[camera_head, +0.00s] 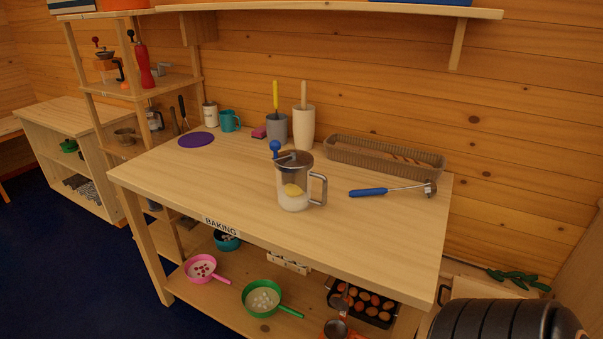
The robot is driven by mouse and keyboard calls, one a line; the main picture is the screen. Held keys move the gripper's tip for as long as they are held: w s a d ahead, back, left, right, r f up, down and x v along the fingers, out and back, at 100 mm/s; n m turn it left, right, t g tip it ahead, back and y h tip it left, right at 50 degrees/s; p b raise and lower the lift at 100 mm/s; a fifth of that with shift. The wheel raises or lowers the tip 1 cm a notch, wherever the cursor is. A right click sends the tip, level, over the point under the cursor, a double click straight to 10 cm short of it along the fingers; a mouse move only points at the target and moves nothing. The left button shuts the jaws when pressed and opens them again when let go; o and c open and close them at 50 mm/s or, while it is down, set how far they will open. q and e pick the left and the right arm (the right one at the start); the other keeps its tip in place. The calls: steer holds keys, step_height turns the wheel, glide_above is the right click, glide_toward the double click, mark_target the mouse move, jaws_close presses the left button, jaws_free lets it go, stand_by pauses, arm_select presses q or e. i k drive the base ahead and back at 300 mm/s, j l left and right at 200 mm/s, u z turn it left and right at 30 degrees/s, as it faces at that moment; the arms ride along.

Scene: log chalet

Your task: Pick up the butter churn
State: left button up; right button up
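The butter churn (293,187) stands upright on the wooden baking table (220,180), near the middle of its top. It is a clear jar with a metal lid, a crank with a blue knob and a grey side handle that points right. A yellow lump and something white show inside it. Nothing is touching it. Neither of my grippers is in view.
Behind the churn stand a grey cup (276,131) and a cream holder (303,127). A brown basket (350,160) and a blue-handled tool (370,192) lie to its right. The tabletop in front is clear. A wall shelf (340,8) hangs above.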

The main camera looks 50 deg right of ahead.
mark_target(294, 176)
steer(key=i+j+z, duration=0.15)
steer(key=i+z, duration=0.3)
steer(key=i+j+z, duration=0.2)
steer(key=z, duration=0.25)
steer(key=i+j+z, duration=0.25)
steer(key=j+z, duration=0.2)
steer(key=i+j+z, duration=0.15)
steer(key=j+z, duration=0.3)
steer(key=l, duration=0.1)
